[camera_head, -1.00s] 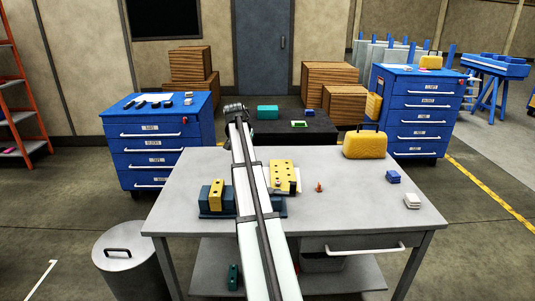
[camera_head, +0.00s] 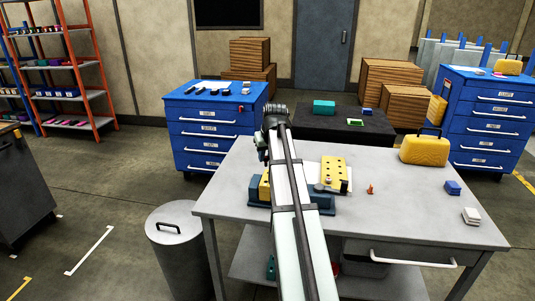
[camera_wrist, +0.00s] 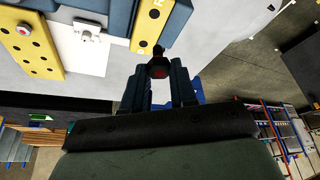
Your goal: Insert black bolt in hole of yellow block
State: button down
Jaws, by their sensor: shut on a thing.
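The black bolt (camera_wrist: 158,70), with a red spot on its end, is between the fingers of my gripper (camera_wrist: 159,84) in the wrist view. My gripper is shut on it. A yellow block (camera_wrist: 149,26) with dark holes lies just beyond the bolt in the wrist view, beside blue-grey jig material. In the head view the yellow block (camera_head: 264,187) sits on the teal jig (camera_head: 322,204), partly hidden by my arm. The bolt cannot be made out in the head view. The bolt's tip is hard to see, so contact with the block cannot be told.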

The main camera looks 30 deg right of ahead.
jog(key=shift+f, duration=0.15)
send_over(265, 180)
jog(key=s, duration=0.1)
jog(key=shift+s+a+f, duration=0.1)
jog(key=shift+f, duration=1.45)
jog(key=shift+s+a+f, duration=0.1)
jog(key=shift+f, duration=1.4)
jog(key=shift+f, duration=0.25)
jog(key=shift+f, duration=0.9)
jog(key=c, duration=0.8)
grip_release()
jog(key=v, duration=1.3)
jog(key=shift+s+r, duration=0.15)
jog(key=shift+r, duration=0.2)
